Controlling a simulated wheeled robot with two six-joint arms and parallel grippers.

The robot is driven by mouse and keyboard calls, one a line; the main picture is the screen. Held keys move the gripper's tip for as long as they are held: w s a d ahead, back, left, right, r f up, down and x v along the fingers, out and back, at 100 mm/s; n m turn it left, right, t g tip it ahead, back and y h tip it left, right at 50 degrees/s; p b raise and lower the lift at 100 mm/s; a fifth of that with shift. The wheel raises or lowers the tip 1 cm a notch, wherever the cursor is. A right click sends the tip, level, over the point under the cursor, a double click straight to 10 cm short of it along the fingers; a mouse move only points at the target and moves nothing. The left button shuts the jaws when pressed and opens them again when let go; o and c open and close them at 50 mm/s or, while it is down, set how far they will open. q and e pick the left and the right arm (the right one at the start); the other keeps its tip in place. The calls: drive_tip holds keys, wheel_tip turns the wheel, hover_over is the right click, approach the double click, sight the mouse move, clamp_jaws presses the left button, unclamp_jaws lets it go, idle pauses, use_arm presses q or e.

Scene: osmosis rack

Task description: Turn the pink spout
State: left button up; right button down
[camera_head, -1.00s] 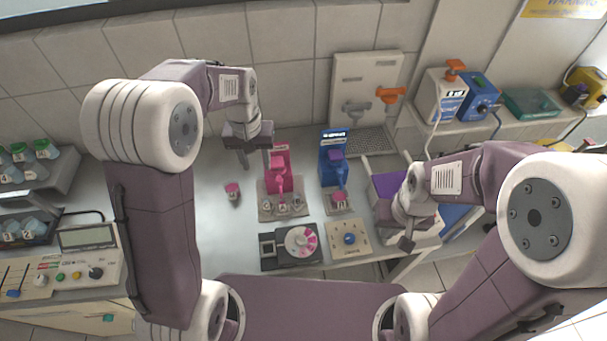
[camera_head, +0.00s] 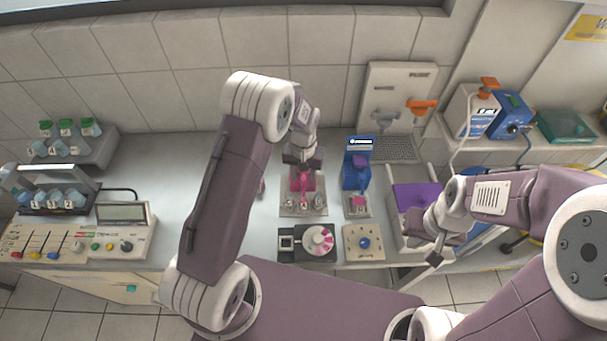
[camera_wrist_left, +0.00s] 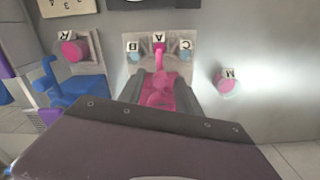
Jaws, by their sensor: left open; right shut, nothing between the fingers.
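The pink dispenser with its pink spout (camera_head: 303,184) stands on a grey base (camera_head: 303,210) with several small cups. My left gripper (camera_head: 303,172) is open above it. In the left wrist view the pink spout (camera_wrist_left: 160,58) points toward the cup labelled A, between cups B and C. The left gripper's two dark fingers (camera_wrist_left: 160,90) lie either side of the pink body, with the spout's upper part between them; I cannot tell whether they touch it. My right gripper (camera_head: 436,256) is shut and empty near the purple-topped box, away from the dispenser.
A blue dispenser (camera_head: 356,172) stands just right, with pink-topped cup R (camera_wrist_left: 73,50) before it. Pink-topped cup M (camera_wrist_left: 228,84) stands on the other side. A dark dial device (camera_head: 306,243) and a beige knob box (camera_head: 363,243) sit in front.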

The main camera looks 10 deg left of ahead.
use_arm(q)
clamp_jaws()
idle(1.4)
